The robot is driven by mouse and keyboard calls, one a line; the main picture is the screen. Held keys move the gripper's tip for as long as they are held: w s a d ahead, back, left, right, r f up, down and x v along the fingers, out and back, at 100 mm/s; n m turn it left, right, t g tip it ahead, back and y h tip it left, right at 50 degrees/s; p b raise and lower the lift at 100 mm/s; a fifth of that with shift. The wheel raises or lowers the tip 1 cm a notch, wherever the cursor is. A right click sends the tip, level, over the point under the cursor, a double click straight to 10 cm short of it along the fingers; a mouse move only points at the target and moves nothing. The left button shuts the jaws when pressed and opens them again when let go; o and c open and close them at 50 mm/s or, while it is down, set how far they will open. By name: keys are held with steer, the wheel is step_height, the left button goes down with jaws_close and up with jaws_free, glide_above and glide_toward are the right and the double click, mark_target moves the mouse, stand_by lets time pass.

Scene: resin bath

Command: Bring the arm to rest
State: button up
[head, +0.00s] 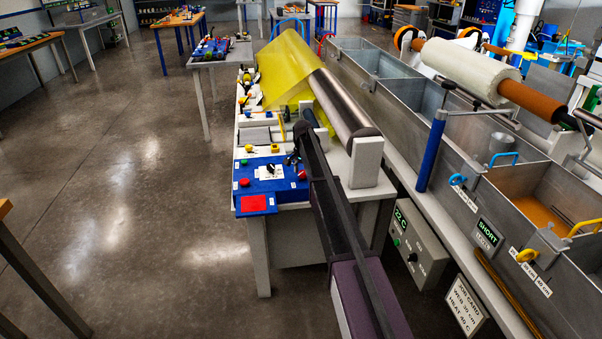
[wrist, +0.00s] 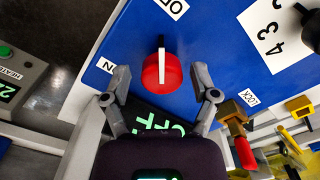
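My gripper (wrist: 161,80) is open and empty in the wrist view. Its two fingers stand apart on either side of a red knob (wrist: 153,70) with a white pointer line, on a blue panel (wrist: 215,35). I cannot tell whether the fingers touch the knob or the panel. A black display (wrist: 150,118) with green letters is partly hidden by my gripper. In the head view my arm (head: 325,200) reaches forward and its end (head: 292,157) is low over the blue panel (head: 262,184) at the near end of the bench. The fingers are too small there to judge.
A roller (head: 343,103) with yellow film (head: 284,70) stands beyond my gripper, with a grey end block (head: 366,160) close right of my arm. Metal tanks (head: 455,125) and a heater box (head: 418,250) lie to the right. Open floor (head: 130,190) lies left.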

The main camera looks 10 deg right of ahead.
steer(key=shift+w, duration=0.1)
stand_by(0.3)
steer(key=shift+s+r+p, duration=0.4)
steer(key=shift+r+p, duration=0.35)
steer(key=s+r+n+p, duration=0.2)
steer(key=s+n, duration=0.1)
steer(key=s, duration=1.2)
steer(key=s+r+n+p, duration=0.2)
steer(key=s+n, duration=0.1)
steer(key=s, duration=1.1)
steer(key=s+r+n+p, duration=0.2)
steer(key=s+n, duration=0.1)
steer(key=s, duration=1.2)
steer(key=shift+s+a+r+p, duration=0.35)
steer(key=shift+r+p, duration=0.05)
